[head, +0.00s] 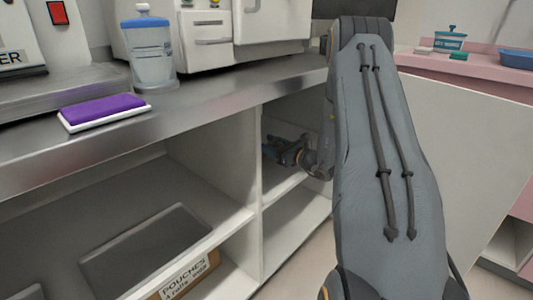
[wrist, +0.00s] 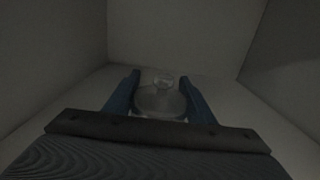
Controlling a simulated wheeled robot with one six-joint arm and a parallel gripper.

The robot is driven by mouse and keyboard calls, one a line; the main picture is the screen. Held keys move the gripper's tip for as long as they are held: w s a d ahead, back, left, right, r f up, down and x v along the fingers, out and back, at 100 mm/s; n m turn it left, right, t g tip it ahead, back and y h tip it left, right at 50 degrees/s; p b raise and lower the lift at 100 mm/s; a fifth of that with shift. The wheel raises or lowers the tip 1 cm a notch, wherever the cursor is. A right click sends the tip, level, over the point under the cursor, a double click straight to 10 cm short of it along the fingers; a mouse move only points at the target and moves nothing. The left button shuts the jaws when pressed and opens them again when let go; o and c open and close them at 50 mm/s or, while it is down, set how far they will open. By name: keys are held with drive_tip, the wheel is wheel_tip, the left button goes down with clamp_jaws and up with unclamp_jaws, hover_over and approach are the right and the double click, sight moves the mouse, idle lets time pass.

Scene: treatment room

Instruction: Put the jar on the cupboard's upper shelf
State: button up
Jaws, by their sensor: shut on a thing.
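The cupboard (head: 258,185) is open-fronted, with a left bay and a narrower right bay under a metal counter. My gripper (head: 274,148) is inside the right bay, above its upper shelf (head: 283,187). In the wrist view my gripper (wrist: 160,88) has its two blue fingers shut on the jar (wrist: 160,100), one on each side. The jar looks round and pale, with a small knob on its lid, and seems upright. The jar's underside is hidden, so I cannot tell whether it touches the shelf. In the head view I cannot make out the jar.
Pale walls close in around my gripper. On the counter (head: 200,105) stand a blue-capped bottle (head: 152,62) and a purple pad (head: 101,112). A box of pouches (head: 185,278) lies low in the left bay. A pink counter (head: 470,68) at the right holds a teal jar (head: 450,40).

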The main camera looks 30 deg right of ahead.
drive_tip(key=shift+f+b, duration=0.45)
drive_tip(key=shift+f, duration=1.25)
drive_tip(key=shift+f, duration=0.2)
drive_tip(key=o, duration=1.2)
drive_tip(key=shift+o, duration=0.2)
drive_tip(key=shift+r, duration=0.1)
drive_tip(key=shift+s+r, duration=0.1)
drive_tip(key=shift+r, duration=0.05)
drive_tip(key=p+v, duration=0.2)
drive_tip(key=v, duration=0.9)
drive_tip(key=shift+s+d+p, duration=0.15)
drive_tip(key=shift+s+p, duration=0.2)
drive_tip(key=shift+s, duration=0.05)
